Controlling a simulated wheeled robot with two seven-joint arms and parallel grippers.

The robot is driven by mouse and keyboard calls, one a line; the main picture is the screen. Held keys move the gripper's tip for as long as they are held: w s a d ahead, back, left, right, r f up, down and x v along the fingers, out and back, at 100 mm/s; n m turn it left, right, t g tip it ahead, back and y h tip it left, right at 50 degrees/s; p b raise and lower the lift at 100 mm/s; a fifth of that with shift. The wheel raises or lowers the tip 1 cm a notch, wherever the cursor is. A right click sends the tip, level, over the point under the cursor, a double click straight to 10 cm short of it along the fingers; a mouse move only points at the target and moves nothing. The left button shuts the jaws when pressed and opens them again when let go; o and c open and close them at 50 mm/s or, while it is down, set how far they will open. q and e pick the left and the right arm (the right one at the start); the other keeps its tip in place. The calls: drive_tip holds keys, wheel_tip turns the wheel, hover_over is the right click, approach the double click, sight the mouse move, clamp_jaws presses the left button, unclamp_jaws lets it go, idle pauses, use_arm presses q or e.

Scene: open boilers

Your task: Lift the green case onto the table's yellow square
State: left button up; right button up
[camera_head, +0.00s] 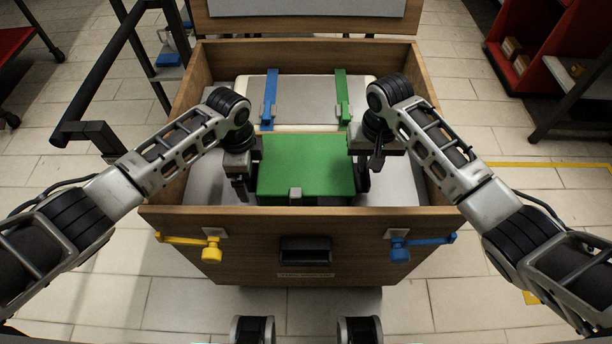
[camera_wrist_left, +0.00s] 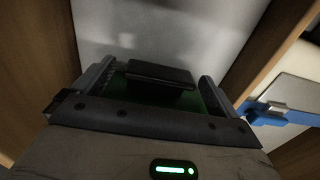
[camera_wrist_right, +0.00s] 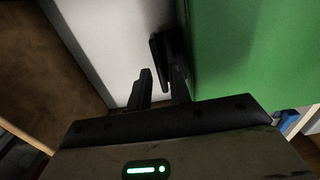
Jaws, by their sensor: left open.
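The green case (camera_head: 306,166) lies in the open wooden crate (camera_head: 185,222), near its front wall. My left gripper (camera_head: 240,184) is at the case's left side. In the left wrist view, its fingers (camera_wrist_left: 158,88) are wide apart, with a dark handle (camera_wrist_left: 160,75) between them and green behind. My right gripper (camera_head: 376,164) is at the right side, by a dark handle (camera_head: 362,180). In the right wrist view, its fingers (camera_wrist_right: 160,92) stand close together around a dark handle (camera_wrist_right: 160,62) beside the green wall; I cannot tell whether they grip it. The table's yellow square is not visible.
A blue strap (camera_head: 268,98) and a green strap (camera_head: 342,96) cross a pale panel (camera_head: 305,98) behind the case. Yellow (camera_head: 211,250) and blue (camera_head: 400,250) latches are on the crate's front. A red shelf (camera_head: 520,60) stands right.

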use_arm(q)
drive_tip(key=shift+f, duration=0.7)
use_arm(e)
drive_tip(key=shift+f, duration=0.65)
